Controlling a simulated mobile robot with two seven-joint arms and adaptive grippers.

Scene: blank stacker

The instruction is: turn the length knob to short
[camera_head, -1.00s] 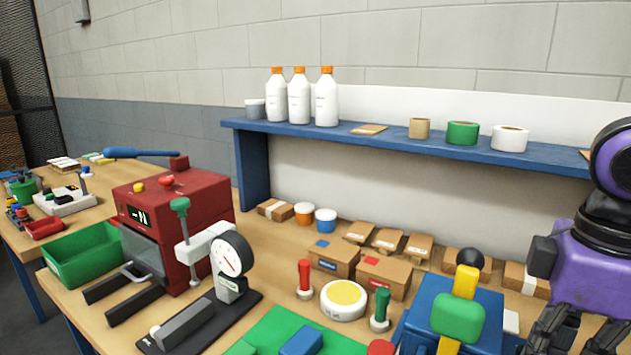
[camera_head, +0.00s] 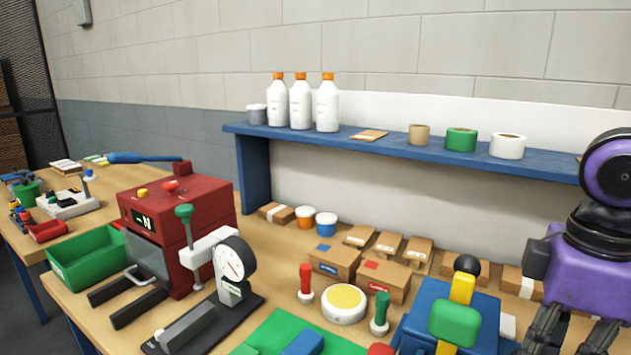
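A red machine (camera_head: 185,235) stands on the bench at the left. Its front carries a small black panel (camera_head: 143,220) with white marks. On its top are a small yellow knob (camera_head: 142,193) and a red knob (camera_head: 170,186); I cannot tell which control is the length knob, nor read its setting. My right gripper (camera_head: 573,338) hangs at the lower right edge, far from the red machine. Its dark fingers are spread apart with nothing seen between them, the tips near the bottom edge. My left gripper is not in view.
A dial gauge (camera_head: 231,264) on a black stand and a green-knobbed post (camera_head: 185,213) stand at the machine's front right. A green bin (camera_head: 88,256) is left of it. A blue box with a green handle (camera_head: 455,322) and cartons (camera_head: 336,260) lie between machine and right gripper.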

